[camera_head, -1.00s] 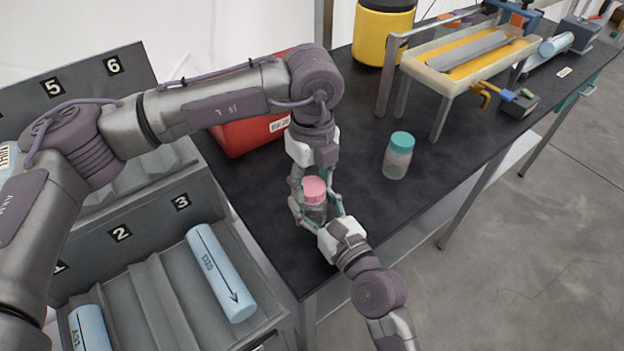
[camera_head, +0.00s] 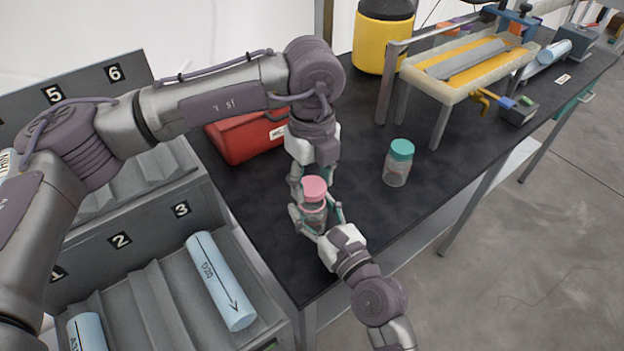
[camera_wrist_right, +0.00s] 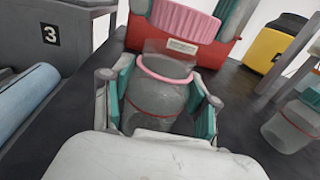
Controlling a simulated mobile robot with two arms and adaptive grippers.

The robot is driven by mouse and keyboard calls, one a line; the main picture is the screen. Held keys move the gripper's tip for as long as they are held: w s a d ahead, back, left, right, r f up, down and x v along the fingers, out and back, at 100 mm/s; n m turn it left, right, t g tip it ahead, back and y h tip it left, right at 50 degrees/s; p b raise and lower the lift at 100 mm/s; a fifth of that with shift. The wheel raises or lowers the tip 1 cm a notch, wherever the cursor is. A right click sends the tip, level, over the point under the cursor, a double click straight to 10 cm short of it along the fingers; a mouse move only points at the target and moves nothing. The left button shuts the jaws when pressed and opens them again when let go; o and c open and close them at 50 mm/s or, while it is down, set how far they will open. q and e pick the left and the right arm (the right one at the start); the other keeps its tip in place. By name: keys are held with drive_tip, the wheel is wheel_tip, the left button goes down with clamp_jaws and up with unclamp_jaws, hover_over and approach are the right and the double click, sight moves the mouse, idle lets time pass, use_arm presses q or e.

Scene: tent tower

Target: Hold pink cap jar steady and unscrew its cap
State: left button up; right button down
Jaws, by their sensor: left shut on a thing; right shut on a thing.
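The clear jar (camera_head: 313,218) stands upright near the table's front-left edge. My right gripper (camera_head: 317,214) is shut around its body; the right wrist view shows teal pads on both sides of the glass (camera_wrist_right: 160,100). My left gripper (camera_head: 313,180) comes down from above and is shut on the pink cap (camera_head: 313,189). In the right wrist view the pink cap (camera_wrist_right: 185,20) sits above the jar's clear neck, which shows bare over a pink ring (camera_wrist_right: 165,70). The cap looks raised off the neck. The left fingertips are partly hidden.
A teal-capped jar (camera_head: 398,163) stands to the right. A red bin (camera_head: 240,138) is behind my left arm. A yellow container (camera_head: 383,38) and a raised stand (camera_head: 470,58) are further back. A grey rack (camera_head: 150,300) with blue cylinders is at left.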

sight(312, 185)
use_arm(q)
drive_tip(key=shift+r, duration=1.95)
use_arm(e)
drive_tip(key=shift+c, duration=1.1)
unclamp_jaws()
drive_tip(key=shift+s, duration=0.1)
